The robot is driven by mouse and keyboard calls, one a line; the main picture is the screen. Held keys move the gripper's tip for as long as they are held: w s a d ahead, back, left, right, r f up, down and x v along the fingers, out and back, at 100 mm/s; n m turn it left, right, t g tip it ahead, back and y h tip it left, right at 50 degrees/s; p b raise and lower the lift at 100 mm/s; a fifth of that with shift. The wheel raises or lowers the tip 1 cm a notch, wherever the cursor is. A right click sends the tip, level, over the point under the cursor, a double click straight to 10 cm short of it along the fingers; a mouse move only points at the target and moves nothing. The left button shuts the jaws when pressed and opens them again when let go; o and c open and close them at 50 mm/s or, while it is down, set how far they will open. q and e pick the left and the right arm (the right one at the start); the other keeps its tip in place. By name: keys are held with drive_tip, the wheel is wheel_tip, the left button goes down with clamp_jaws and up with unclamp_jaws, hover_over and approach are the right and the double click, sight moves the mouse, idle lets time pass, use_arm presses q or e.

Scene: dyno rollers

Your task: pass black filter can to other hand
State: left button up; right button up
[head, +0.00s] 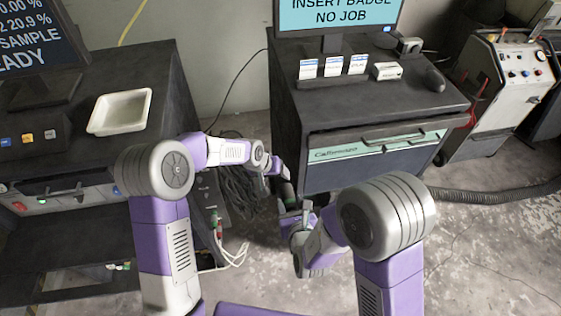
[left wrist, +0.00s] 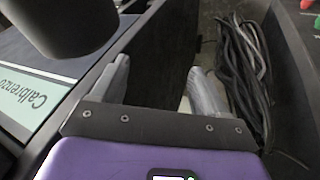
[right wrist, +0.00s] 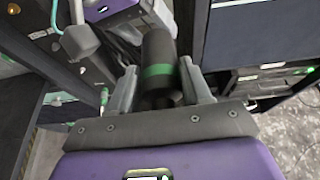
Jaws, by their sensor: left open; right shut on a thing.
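The black filter can (right wrist: 158,55) has a green band and stands between the fingers of my right gripper (right wrist: 157,82) in the right wrist view. The right gripper is shut on its lower part. In the head view, the can (head: 288,190) is small and partly hidden between my arms. My left gripper (left wrist: 158,75) is open, with nothing between its fingers. The can's dark end (left wrist: 65,22) shows at the upper left of the left wrist view, to the side of the left fingers and apart from them.
A dark cabinet (head: 360,109) with a teal-fronted drawer stands just behind the grippers. A dark bench (head: 150,70) with a white tray (head: 121,111) is at left. Black cables (left wrist: 243,65) hang beside the left gripper. Bare floor (head: 480,240) lies at right.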

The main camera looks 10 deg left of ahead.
sight(287, 185)
use_arm(q)
drive_tip(key=s+d+r+n+g+y, duration=0.15)
drive_tip(key=s+r, duration=0.25)
drive_tip(key=r, duration=0.4)
drive_tip(key=s+d+r+n+g, duration=0.2)
drive_tip(key=s+r, duration=0.1)
drive_tip(key=r, duration=0.5)
drive_tip(key=f, duration=0.3)
drive_tip(key=d+f, duration=0.1)
drive_tip(key=f, duration=0.7)
drive_tip(key=shift+w+d+f, duration=0.15)
drive_tip(key=shift+d+f, duration=0.05)
drive_tip(key=shift+c, duration=0.5)
drive_tip(key=c, duration=0.9)
use_arm(e)
drive_tip(key=shift+a, duration=0.1)
use_arm(q)
drive_tip(key=shift+c, duration=0.9)
use_arm(e)
drive_tip(key=o, duration=1.1)
drive_tip(key=shift+o, duration=0.2)
